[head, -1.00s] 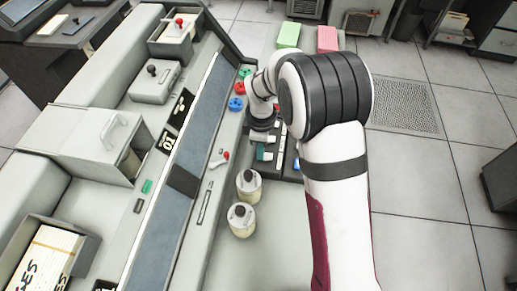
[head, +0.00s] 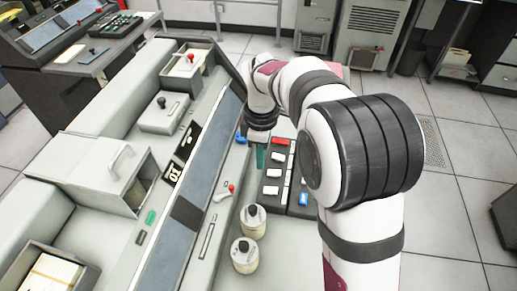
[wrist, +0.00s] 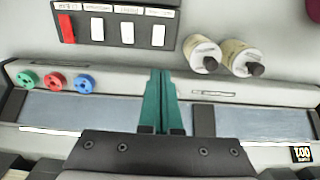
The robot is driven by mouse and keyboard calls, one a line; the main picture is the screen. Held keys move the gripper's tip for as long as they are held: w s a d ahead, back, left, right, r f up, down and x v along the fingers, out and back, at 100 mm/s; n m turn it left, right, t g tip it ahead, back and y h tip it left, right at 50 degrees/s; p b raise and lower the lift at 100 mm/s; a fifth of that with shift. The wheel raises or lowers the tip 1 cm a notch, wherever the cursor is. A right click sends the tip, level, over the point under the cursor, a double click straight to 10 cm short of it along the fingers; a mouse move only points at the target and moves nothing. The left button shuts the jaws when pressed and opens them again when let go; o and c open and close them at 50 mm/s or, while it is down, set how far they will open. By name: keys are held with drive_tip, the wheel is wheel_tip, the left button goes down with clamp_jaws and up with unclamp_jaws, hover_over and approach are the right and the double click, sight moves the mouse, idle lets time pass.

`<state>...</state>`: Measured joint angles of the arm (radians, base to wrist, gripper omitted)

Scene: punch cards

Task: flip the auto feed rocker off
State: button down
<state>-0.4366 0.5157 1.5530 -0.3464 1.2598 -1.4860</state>
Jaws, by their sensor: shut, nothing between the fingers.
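A dark rocker panel (head: 290,205) carries a red rocker (head: 280,142) and several white rockers (head: 271,190). The wrist view shows the red rocker (wrist: 66,28) at the left end and white rockers (wrist: 127,32) beside it, with small labels above. The labels are too small to read, so I cannot tell which is the auto feed rocker. My gripper (head: 260,158) has teal fingers. They are shut and empty, also in the wrist view (wrist: 160,80), pointing down near the panel's left edge. I see no contact with a rocker.
Two cream cylinders with black knobs (head: 253,222) stand near the panel. A red-tipped lever (head: 225,193) sits to their left. Green, red and blue knobs (wrist: 54,81) line the sloped console ledge. Open floor lies to the right.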

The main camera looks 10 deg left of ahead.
drive_tip(key=r, duration=0.3)
drive_tip(key=shift+a+r, duration=0.1)
drive_tip(key=shift+a, duration=0.3)
